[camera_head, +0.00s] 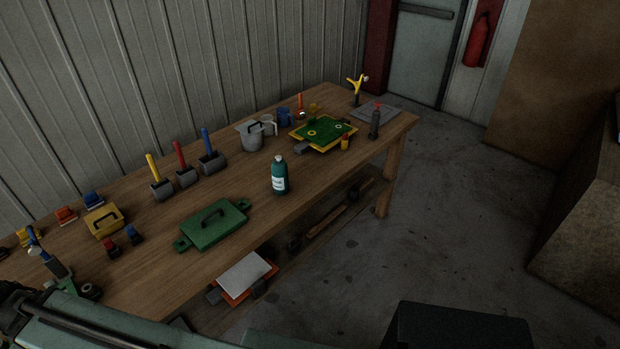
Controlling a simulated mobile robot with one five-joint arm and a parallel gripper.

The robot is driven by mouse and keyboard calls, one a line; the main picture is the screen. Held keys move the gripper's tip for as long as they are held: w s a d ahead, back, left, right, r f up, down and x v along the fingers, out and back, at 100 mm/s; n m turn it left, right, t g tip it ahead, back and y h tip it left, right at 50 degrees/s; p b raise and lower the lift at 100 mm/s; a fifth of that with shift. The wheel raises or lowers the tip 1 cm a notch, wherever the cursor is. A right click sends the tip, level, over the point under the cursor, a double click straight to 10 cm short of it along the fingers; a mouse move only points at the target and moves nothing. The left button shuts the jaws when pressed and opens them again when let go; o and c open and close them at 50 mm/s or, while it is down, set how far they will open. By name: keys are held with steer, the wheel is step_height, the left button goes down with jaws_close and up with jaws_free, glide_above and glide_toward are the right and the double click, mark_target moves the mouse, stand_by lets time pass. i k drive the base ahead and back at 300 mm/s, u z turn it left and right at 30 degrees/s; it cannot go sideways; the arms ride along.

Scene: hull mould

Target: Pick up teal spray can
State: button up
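The teal spray can (279,185) stands upright on the wooden workbench (165,268), near its front edge. It has a pale label and a light grey top. It stands apart from the things around it, to the right of and a little behind a green box with a dark handle (213,227). Nothing holds it. I cannot make out my gripper in this view.
Hand scoops with yellow, red and blue handles (186,178) stand behind. A grey jug (249,136) and a green board in a yellow frame (323,133) lie beyond the can. A dark upright tool (375,124) stands farther right. Floor (455,215) is clear right of the bench.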

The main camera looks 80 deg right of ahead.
mark_target(279, 169)
steer(key=u, duration=1.7)
steer(key=k, duration=1.8)
steer(key=z, duration=0.45)
